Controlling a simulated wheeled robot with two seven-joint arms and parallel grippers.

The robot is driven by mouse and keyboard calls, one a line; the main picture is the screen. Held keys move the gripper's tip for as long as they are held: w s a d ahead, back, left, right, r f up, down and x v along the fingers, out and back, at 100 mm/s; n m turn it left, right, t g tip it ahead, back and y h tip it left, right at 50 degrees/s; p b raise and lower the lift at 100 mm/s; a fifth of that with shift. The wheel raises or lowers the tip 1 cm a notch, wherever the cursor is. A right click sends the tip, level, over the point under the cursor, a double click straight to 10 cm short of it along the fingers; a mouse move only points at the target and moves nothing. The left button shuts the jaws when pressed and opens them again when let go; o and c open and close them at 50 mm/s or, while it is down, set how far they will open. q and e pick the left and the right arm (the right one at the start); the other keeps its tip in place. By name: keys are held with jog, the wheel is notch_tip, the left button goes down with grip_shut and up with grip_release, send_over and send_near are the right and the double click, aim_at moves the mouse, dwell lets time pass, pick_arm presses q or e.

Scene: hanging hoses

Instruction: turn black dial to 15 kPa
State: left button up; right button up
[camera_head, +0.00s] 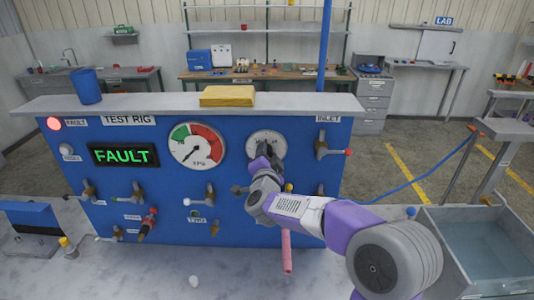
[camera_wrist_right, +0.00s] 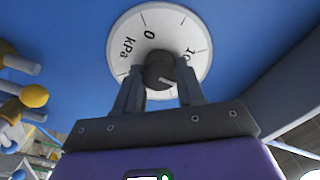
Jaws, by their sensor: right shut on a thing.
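The black dial (camera_wrist_right: 159,70) sits at the centre of a round white scale plate (camera_wrist_right: 128,30) on the blue panel. In the right wrist view the scale reads "0", "kPa" and part of "10". My right gripper (camera_wrist_right: 160,78) is shut on the dial, one finger at each side. In the head view the scale plate (camera_head: 266,137) shows behind my right gripper (camera_head: 265,158), which hides most of the dial. My left gripper is not in view.
A pressure gauge (camera_head: 197,146) with green and red sectors is left of the dial, its needle pointing lower left. A display (camera_head: 124,155) reads "FAULT" and a red lamp (camera_head: 54,124) is lit. Several valves and a pink hose (camera_head: 287,252) are nearby. A tank (camera_head: 490,250) stands at right.

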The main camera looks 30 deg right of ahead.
dwell(0.3)
jog(key=o, duration=1)
jog(key=shift+o, duration=0.2)
jog(key=v, duration=0.7)
jog(key=shift+s+a+b, duration=0.2)
jog(key=shift+s+b, duration=0.05)
jog(key=shift+b, duration=0.15)
jog(key=shift+r, duration=0.1)
